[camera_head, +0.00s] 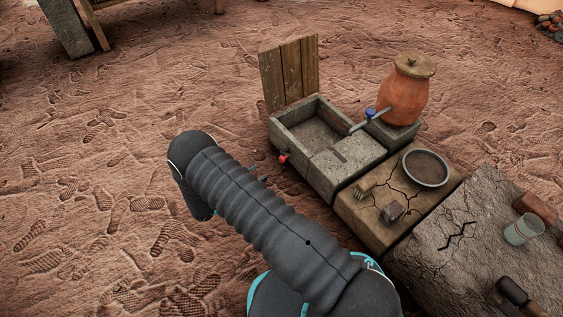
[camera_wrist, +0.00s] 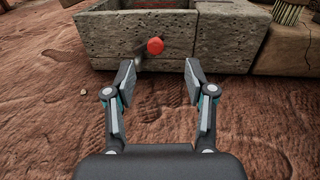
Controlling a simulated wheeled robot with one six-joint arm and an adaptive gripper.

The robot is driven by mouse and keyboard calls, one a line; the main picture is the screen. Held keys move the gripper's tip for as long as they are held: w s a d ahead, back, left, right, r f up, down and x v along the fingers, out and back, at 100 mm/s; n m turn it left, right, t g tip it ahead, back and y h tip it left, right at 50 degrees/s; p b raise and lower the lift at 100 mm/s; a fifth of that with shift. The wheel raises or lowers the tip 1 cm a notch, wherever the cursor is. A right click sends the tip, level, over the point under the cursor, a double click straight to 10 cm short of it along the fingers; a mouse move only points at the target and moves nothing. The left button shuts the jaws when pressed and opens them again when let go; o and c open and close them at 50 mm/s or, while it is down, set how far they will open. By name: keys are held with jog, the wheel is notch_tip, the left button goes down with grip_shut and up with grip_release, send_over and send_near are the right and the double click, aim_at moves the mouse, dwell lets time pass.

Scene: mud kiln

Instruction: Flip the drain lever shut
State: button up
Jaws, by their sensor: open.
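The drain lever has a red knob (camera_head: 283,158) low on the near left outer wall of the stone basin (camera_head: 311,155). In the wrist view the red knob (camera_wrist: 155,46) stands out from the front wall of the basin (camera_wrist: 110,39), with a short grey stem to its left. My gripper (camera_wrist: 159,72) is open and empty, its two fingers on either side of and short of the knob, not touching it. In the head view my arm hides most of the gripper.
A clay jar (camera_head: 404,93) with a lid stands behind the basin, by a spout with a blue handle (camera_head: 370,112). A wooden board (camera_head: 290,73) stands upright at the back. A round pan (camera_head: 426,168), brush (camera_head: 366,188) and stone block (camera_head: 392,211) lie to the right. The ground at left is clear.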

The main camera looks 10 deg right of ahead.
aim_at(281, 160)
jog(key=shift+n+t, duration=0.6)
jog(key=shift+t, duration=0.1)
jog(key=f+x, duration=0.1)
jog(key=x, duration=0.3)
jog(key=f+x, duration=0.1)
jog(key=x, duration=0.3)
jog(key=f+b+x, duration=0.1)
jog(key=x, duration=0.4)
jog(key=shift+f, duration=0.1)
grip_shut()
